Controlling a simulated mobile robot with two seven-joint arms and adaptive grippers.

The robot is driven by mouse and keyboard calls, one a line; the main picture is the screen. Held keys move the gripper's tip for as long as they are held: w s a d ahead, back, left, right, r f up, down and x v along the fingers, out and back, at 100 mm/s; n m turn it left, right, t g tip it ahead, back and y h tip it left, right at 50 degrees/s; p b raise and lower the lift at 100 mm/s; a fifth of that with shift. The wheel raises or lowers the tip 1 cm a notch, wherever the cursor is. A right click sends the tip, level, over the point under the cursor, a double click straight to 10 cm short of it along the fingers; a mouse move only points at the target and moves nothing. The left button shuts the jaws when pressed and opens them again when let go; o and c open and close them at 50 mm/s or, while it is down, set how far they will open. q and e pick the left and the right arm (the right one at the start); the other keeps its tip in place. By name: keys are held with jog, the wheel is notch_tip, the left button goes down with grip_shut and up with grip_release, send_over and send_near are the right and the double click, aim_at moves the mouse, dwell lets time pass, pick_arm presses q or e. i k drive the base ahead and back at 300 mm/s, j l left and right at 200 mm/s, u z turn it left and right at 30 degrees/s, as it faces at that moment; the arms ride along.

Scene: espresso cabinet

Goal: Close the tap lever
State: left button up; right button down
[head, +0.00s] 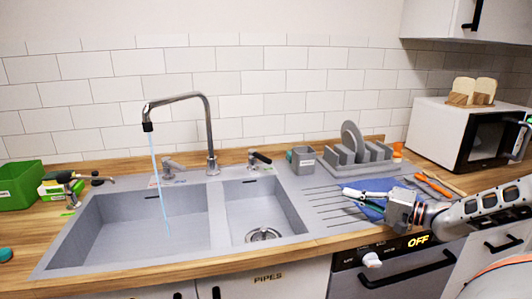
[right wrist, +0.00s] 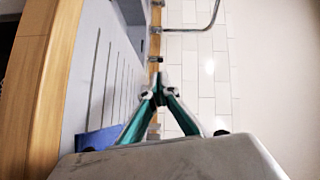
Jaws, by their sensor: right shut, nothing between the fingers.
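A chrome tap (head: 211,130) with a bent spout stands behind the double sink. A blue-white water stream (head: 155,165) runs from it into the left basin. A dark-handled lever (head: 260,158) stands right of the spout, and a grey lever (head: 170,166) stands left of it. The spout also shows at the top of the right wrist view (right wrist: 200,29). My right gripper (head: 345,192) is shut and empty above the drainboard, right of the sink and apart from both levers. Its fingertips meet in the right wrist view (right wrist: 160,88). My left gripper is not in view.
A grey dish rack (head: 355,160) and a grey cup (head: 303,158) stand behind the drainboard. A blue cloth (head: 374,212) lies below my right gripper. A microwave (head: 450,135) stands at right, a green box (head: 20,185) at left. Space above the right basin is clear.

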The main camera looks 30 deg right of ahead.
aim_at(252, 153)
jog(key=i, duration=0.85)
